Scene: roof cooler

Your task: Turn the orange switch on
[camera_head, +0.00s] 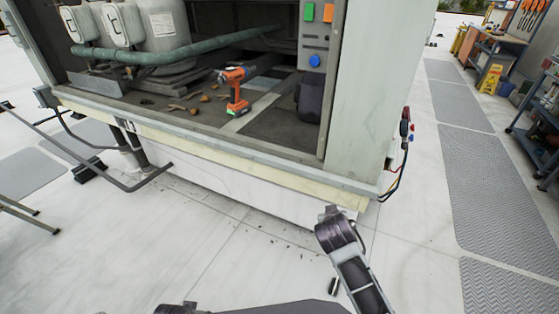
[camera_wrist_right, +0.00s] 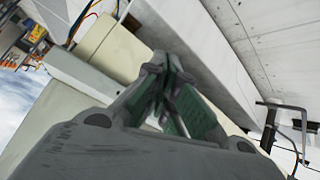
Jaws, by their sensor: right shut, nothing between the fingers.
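The orange switch (camera_head: 328,12) is a small square on the grey upright panel inside the open cooler cabinet, at the top of the head view. A green square switch (camera_head: 309,12) sits to its left, and a round blue button (camera_head: 315,61) is below. Whether the orange switch is on or off cannot be told. My right arm reaches up from the bottom right of the head view, outside the cabinet and well below the switch. My right gripper (camera_wrist_right: 163,72) is shut and empty in the right wrist view, near the pale cabinet edge. My left gripper is not in view.
An orange drill (camera_head: 235,90) stands on the cabinet floor with small brown bits beside it. A dark pouch (camera_head: 309,99) hangs under the panel. A cabinet side wall (camera_head: 380,80) is right of the panel. Gauges with cables (camera_head: 405,130) hang outside. The floor in front is mostly clear.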

